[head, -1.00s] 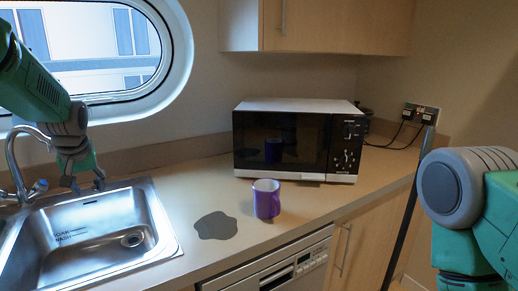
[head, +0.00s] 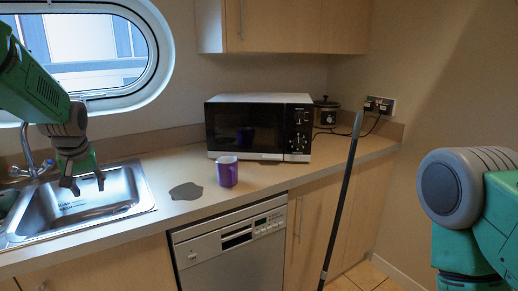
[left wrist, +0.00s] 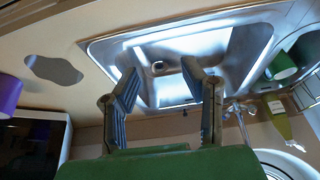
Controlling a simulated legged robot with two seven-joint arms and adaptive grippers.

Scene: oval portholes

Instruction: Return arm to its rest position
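My left gripper (head: 82,184) hangs over the sink (head: 128,212) at the left of the head view, fingers pointing down. In the left wrist view the left gripper (left wrist: 166,85) has its two fingers spread apart with nothing between them, and the sink (left wrist: 245,35) lies beyond the fingertips. My right arm (head: 470,210) shows at the right edge of the head view. Its gripper is out of view.
A purple mug (head: 227,174) stands on the counter (head: 260,178) beside a dark grey spill-shaped patch (head: 186,191). A microwave (head: 259,127) stands behind. A dark pole (head: 341,200) leans at the counter's right. A green bottle (left wrist: 277,118) is near the sink.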

